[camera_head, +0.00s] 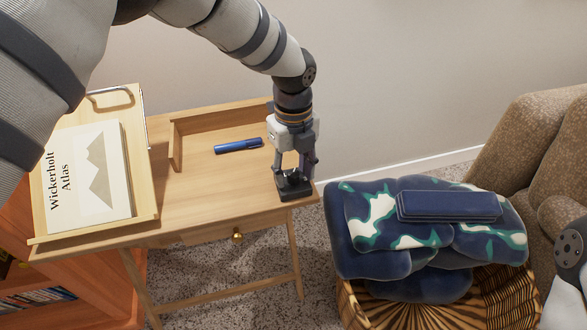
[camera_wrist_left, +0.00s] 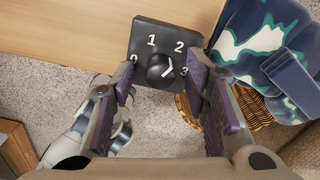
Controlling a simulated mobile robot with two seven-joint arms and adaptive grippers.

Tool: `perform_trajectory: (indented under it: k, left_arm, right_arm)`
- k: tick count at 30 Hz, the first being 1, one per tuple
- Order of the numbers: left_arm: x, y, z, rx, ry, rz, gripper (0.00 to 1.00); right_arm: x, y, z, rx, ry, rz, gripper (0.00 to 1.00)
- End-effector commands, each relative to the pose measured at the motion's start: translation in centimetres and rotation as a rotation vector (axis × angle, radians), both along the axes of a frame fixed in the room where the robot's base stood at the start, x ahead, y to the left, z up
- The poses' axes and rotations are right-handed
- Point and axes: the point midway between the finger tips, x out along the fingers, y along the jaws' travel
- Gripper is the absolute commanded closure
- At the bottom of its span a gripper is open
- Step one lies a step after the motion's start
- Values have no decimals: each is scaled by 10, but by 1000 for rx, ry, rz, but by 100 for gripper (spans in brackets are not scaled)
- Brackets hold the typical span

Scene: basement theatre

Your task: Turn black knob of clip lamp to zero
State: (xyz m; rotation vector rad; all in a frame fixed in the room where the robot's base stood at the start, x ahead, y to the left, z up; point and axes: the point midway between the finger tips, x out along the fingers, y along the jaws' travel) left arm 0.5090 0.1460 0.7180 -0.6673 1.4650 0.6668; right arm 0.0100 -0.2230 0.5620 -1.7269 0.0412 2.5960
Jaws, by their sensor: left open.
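A black dial box (camera_head: 294,192) sits at the right front corner of the wooden desk. In the left wrist view the black box (camera_wrist_left: 143,36) shows the white numbers 0, 1, 2 and 3 around a round black knob (camera_wrist_left: 156,74). The knob's white mark seems to point to the upper right, near the 2; its exact setting is hard to tell. My left gripper (camera_head: 294,175) points down over the box, open, with its fingertips (camera_wrist_left: 161,82) on either side of the knob and apart from it. No lamp shade is visible. My right gripper is out of view.
The desk (camera_head: 225,186) holds a blue pen-like object (camera_head: 238,145) and a slanted stand (camera_head: 148,205) with the Wickerholt Atlas (camera_head: 88,172). A brown sofa (camera_head: 520,140) is beyond.

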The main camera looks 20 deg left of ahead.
Motion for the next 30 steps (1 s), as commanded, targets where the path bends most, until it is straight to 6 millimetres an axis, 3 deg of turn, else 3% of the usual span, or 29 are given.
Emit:
perform_trajectory:
  k: [4, 10, 20, 30]
  left_arm:
    - [0, 0, 0, 0, 0, 0, 58]
    - [0, 0, 0, 0, 0, 1, 100]
    - [0, 0, 1, -1, -1, 27, 100]
    - [0, 0, 2, -2, -2, 241, 100]
  right_arm:
    - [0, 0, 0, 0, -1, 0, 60]
    - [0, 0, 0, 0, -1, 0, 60]
    - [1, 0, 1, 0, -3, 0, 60]
    - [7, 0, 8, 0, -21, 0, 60]
